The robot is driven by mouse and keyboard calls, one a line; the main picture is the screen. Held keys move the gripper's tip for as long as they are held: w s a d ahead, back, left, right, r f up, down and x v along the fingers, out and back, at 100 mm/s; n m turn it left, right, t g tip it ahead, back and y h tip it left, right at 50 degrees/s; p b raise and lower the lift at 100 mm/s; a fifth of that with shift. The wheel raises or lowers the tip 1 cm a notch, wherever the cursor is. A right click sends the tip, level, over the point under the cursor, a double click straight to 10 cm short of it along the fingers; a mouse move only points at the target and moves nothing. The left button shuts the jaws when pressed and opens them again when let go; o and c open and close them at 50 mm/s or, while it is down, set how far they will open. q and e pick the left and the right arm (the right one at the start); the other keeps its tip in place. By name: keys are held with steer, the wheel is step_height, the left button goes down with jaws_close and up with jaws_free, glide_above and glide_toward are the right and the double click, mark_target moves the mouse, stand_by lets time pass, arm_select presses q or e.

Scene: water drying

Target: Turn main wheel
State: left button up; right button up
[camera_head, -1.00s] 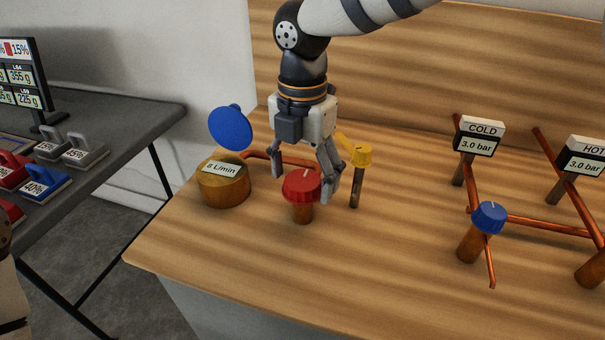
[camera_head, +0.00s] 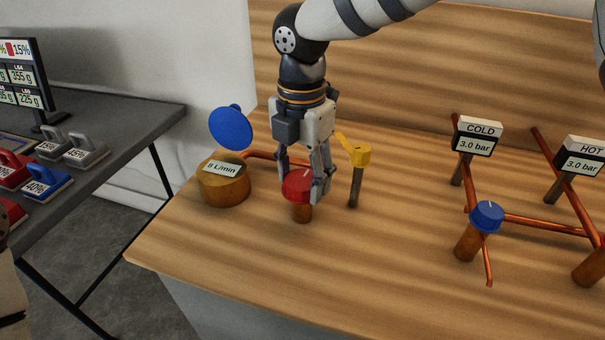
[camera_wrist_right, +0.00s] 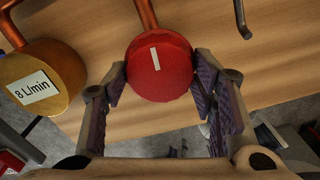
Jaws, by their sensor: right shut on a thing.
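The red main wheel (camera_head: 299,187), a round knob with a white mark, sits on a short copper post on the wooden bench. My right gripper (camera_head: 304,186) comes down over it from above, with its fingers on either side, shut on the wheel. In the right wrist view the wheel (camera_wrist_right: 159,66) lies between the two padded fingers (camera_wrist_right: 158,88), its white mark near upright. My left gripper is not in view.
A brass meter (camera_head: 224,184) reading 8 L/min with a blue disc (camera_head: 231,128) stands left of the wheel. A yellow handle (camera_head: 357,153) on a post is close on the right. COLD (camera_head: 477,139) and HOT (camera_head: 583,158) gauges and a blue knob (camera_head: 487,217) stand farther right.

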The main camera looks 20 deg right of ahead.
mark_target(302, 179)
steer(key=m, duration=0.6)
steer(key=shift+p, duration=0.4)
steer(key=m, duration=0.5)
steer(key=shift+m, duration=0.3)
steer(key=m, duration=0.6)
steer(key=shift+w, duration=0.1)
steer(key=m, duration=0.5)
steer(key=shift+m, duration=0.3)
steer(key=shift+f, duration=0.1)
steer(key=o, duration=1.1)
steer(key=shift+o, duration=0.2)
steer(key=shift+r, duration=0.2)
step_height(302, 179, up, 12)
